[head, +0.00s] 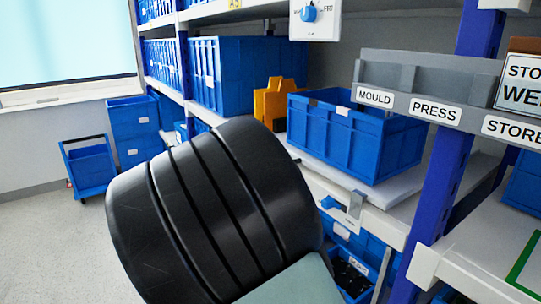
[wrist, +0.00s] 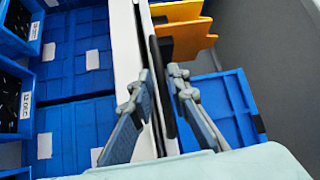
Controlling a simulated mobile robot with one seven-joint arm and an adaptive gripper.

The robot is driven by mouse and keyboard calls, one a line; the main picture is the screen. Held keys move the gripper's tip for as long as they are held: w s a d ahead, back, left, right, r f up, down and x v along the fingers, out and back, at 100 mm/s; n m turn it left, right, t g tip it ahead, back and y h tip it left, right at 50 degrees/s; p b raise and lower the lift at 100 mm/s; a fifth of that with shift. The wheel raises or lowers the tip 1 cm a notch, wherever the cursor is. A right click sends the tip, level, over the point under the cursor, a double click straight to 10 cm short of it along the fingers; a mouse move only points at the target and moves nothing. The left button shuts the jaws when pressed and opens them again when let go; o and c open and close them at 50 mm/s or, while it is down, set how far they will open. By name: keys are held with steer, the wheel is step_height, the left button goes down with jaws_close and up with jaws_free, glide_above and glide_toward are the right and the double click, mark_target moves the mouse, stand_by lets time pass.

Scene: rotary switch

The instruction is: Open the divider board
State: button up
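A thin dark upright board (wrist: 161,85) shows edge-on in the wrist view, beside the white shelf edge (wrist: 130,45). I cannot tell for certain that it is the divider board. My gripper (wrist: 159,73) has one finger on each side of this dark edge. The fingers stand apart, and I cannot tell whether either touches it. In the head view my dark arm link covers the lower middle and hides the gripper and most of what is before it.
An orange holder (head: 272,103) stands behind a blue bin (head: 355,130) on the shelf. More blue bins (wrist: 75,135) lie left in the wrist view. A blue rotary switch (head: 309,12) is at the top. A blue post (head: 440,170) stands right.

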steer(key=shift+x, duration=1.8)
jaws_close()
